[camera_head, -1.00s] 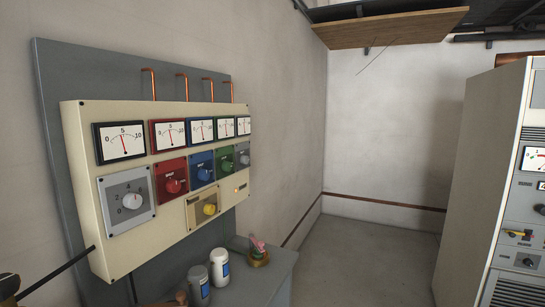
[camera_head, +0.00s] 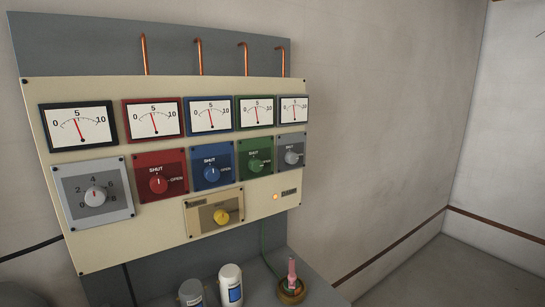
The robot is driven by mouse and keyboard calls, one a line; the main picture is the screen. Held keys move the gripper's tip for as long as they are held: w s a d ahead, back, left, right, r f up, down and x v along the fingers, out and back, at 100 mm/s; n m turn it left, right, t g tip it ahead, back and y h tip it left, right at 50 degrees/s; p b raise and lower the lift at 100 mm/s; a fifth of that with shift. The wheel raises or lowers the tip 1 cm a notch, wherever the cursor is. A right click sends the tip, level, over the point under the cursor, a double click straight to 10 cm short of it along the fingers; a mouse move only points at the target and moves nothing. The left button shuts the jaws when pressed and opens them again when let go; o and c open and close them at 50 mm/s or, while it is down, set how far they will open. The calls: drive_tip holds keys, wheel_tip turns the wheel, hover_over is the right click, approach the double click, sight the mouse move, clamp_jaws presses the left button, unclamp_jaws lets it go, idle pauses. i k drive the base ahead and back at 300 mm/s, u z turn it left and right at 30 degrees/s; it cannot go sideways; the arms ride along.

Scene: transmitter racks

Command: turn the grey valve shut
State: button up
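The grey valve (camera_head: 291,157) is a round grey knob on a grey square plate at the right end of the cream panel (camera_head: 150,222). Its plate has small lettering like that of the neighbouring valves, which read SHUT at the top and OPEN at the right. Its pointer is too small to read surely. Above it, a grey-framed gauge (camera_head: 294,110) has its needle near the middle. A larger grey dial (camera_head: 94,195) with numbers is at the panel's left end. My gripper is not in view.
Red (camera_head: 158,184), blue (camera_head: 211,173) and green (camera_head: 255,166) valves stand left of the grey one, with a yellow knob (camera_head: 222,217) below. Two jars (camera_head: 231,284) and a pink-topped item (camera_head: 291,274) stand on the grey surface below. Open floor lies right.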

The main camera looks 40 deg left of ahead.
sight(291, 158)
drive_tip(key=u, duration=0.95)
drive_tip(key=i, duration=0.95)
drive_tip(key=u, duration=1.2)
drive_tip(key=i, duration=0.25)
drive_tip(key=u, duration=0.2)
